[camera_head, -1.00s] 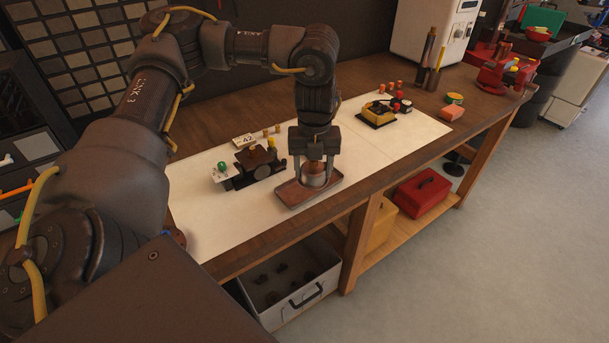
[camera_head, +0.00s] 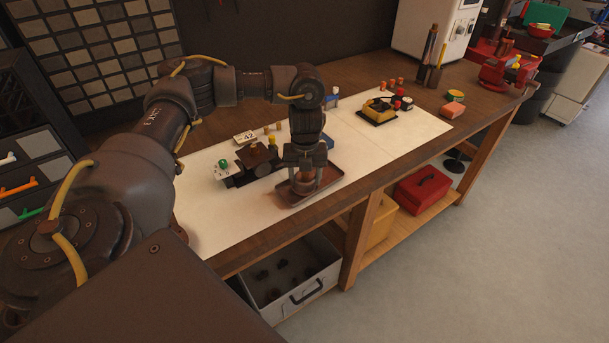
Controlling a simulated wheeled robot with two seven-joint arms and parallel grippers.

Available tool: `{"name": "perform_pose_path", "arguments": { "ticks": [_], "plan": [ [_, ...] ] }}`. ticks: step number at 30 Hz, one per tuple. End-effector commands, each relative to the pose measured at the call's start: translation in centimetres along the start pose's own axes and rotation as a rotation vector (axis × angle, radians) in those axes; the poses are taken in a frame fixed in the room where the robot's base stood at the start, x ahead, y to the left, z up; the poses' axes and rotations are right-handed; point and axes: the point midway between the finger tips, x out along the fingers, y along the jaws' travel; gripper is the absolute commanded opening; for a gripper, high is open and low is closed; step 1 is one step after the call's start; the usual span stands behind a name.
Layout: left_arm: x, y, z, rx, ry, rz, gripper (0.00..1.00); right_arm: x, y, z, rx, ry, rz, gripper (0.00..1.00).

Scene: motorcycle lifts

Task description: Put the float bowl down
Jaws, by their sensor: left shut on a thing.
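My left gripper (camera_head: 304,183) points straight down over a shallow brown tray (camera_head: 325,184) on the white mat. It is shut on the float bowl (camera_head: 304,186), a small brownish cup between its fingers. The bowl is within the tray's outline, low down; whether it touches the tray floor I cannot tell. The fingers hide part of the bowl and the wrist hides the tray's far side. My right gripper is not in view.
A dark carburettor-like part (camera_head: 256,162) stands just left of the tray, with a "42" tag (camera_head: 245,137) behind. A yellow-and-black part (camera_head: 379,110) stands farther right on the mat (camera_head: 350,150). A grey bin (camera_head: 295,280) sits below the bench edge.

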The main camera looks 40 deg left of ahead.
Motion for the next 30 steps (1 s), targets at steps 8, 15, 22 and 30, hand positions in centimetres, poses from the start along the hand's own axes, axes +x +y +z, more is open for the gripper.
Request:
{"name": "perform_pose_path", "arguments": {
  "ticks": [8,15,22,30],
  "plan": [
    [0.1,-0.1,0.0,0.000,0.000,-0.001,0.31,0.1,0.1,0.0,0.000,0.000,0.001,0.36],
    [0.3,0.0,0.0,0.000,0.000,-0.001,0.75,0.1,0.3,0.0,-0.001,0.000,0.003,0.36],
    [0.3,-0.1,0.0,0.000,0.000,-0.001,0.78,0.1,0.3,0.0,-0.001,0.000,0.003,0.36],
    [-1.8,-0.1,0.1,0.000,-0.004,-0.003,0.78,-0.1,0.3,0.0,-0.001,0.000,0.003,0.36]
  ]
}}
